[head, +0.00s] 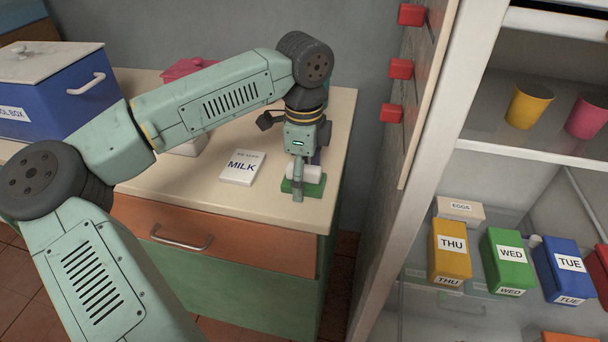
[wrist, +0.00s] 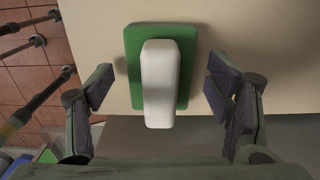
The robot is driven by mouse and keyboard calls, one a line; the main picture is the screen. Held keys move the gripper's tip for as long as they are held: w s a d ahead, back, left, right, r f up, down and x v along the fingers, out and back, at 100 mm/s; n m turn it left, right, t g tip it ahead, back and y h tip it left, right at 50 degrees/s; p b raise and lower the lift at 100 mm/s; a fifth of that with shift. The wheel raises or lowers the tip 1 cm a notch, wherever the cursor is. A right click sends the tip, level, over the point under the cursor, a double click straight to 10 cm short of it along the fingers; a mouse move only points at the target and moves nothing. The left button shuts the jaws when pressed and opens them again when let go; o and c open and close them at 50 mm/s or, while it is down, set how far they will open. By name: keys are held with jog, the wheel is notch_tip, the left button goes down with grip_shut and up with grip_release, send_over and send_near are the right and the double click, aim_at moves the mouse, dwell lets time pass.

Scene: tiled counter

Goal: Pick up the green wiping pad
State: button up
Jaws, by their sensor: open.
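The green wiping pad (head: 316,188) lies flat on the counter near its front right corner, with a white block-like handle on top. In the wrist view the green pad (wrist: 187,60) shows as a rectangle under its white handle (wrist: 158,85). My gripper (head: 300,185) is over the pad in the head view and hides part of it. In the wrist view my gripper (wrist: 160,100) is open, one finger on each side of the handle, with a gap on both sides. I cannot tell how far the fingertips are above the counter.
A white MILK card (head: 242,168) lies left of the pad. A blue box with a white lid (head: 60,90) and a pink-lidded container (head: 187,68) stand farther left. An open cabinet (head: 425,110) with shelves rises close on the right. The counter's front edge is near.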

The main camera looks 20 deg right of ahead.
jog(key=shift+c, duration=0.5)
jog(key=c, duration=1.1)
jog(key=shift+c, duration=0.2)
jog(key=shift+r+b, duration=0.3)
jog(key=shift+r, duration=0.2)
notch_tip(320, 180, up, 2)
jog(key=shift+r+b, duration=0.1)
jog(key=shift+b, duration=0.3)
jog(key=s+a+r+b, duration=0.1)
jog(key=s+b, duration=0.1)
jog(key=s, duration=0.6)
jog(key=s+a+b, duration=0.2)
jog(key=s, duration=0.5)
jog(key=shift+s+r, duration=0.35)
jog(key=shift+a, duration=0.1)
jog(key=o, duration=0.6)
jog(key=c, duration=0.5)
